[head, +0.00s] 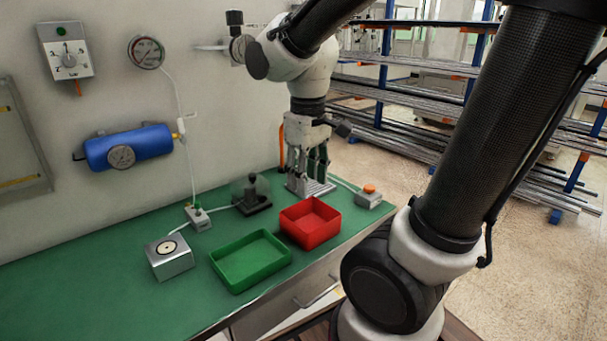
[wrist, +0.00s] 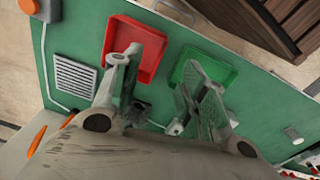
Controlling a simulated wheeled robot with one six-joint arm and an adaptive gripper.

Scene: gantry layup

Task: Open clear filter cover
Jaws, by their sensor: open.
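The clear filter cover (head: 239,187) is a faint transparent dome at a small black filter unit (head: 256,203) on the green bench, left of my gripper. I cannot tell whether the cover is shut or swung aside. My gripper (head: 309,176) points down above a grey slotted plate (head: 318,189), to the right of the filter unit and apart from it. In the wrist view my gripper (wrist: 160,72) has its fingers spread with nothing between them. The filter unit is mostly hidden by the fingers there, and the cover cannot be made out.
A red tray (head: 311,239) and a green tray (head: 248,283) sit in front of the filter unit. A metal box (head: 169,258) stands at the left, a button box (head: 369,196) at the right. A gauge (head: 146,52) and blue tank (head: 129,147) are on the wall.

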